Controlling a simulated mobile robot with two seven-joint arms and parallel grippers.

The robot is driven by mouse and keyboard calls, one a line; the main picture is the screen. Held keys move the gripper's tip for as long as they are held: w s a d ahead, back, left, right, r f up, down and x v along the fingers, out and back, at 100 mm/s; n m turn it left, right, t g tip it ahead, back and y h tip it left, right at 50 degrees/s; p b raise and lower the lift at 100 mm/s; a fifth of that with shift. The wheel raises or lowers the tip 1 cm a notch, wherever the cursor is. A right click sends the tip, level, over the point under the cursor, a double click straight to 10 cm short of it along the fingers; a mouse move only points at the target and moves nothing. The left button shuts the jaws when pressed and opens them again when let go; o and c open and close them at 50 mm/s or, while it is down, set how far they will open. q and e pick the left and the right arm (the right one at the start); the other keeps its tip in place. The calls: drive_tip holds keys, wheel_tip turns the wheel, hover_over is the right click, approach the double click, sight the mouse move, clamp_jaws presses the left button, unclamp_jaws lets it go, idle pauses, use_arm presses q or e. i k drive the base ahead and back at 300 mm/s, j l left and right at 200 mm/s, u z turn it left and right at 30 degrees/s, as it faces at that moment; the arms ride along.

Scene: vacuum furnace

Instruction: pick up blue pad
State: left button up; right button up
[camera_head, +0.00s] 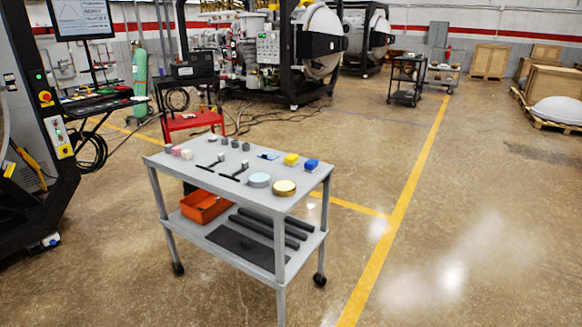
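A blue block-shaped pad (312,164) lies near the back right corner of the grey cart's top shelf (225,185). A similar yellow block (291,159) lies just to its left. A small flat blue piece (268,156) lies further left on the same shelf. I cannot tell from its size what that flat piece is. Neither of my grippers is in view, and nothing covers the blue pad.
Two round tins, one pale blue (259,180) and one gold-rimmed (284,188), stand near the front right edge. Black-handled tools (234,175), small dark pieces and pink blocks (177,150) lie further left. An orange bin (204,206) is below. Floor right of the cart is clear.

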sight(311, 166)
drive_tip(key=i+l+u, duration=0.1)
drive_tip(key=u, duration=0.3)
drive_tip(key=i+l+u, duration=0.15)
drive_tip(key=u, duration=0.2)
drive_tip(key=i+l+u, duration=0.1)
drive_tip(key=u, duration=0.3)
drive_tip(key=l+u, duration=0.4)
drive_tip(key=i+l+u, duration=0.15)
drive_tip(key=l+u, duration=0.2)
drive_tip(key=l, duration=0.65)
drive_tip(key=l+u, duration=0.4)
drive_tip(key=l, duration=0.65)
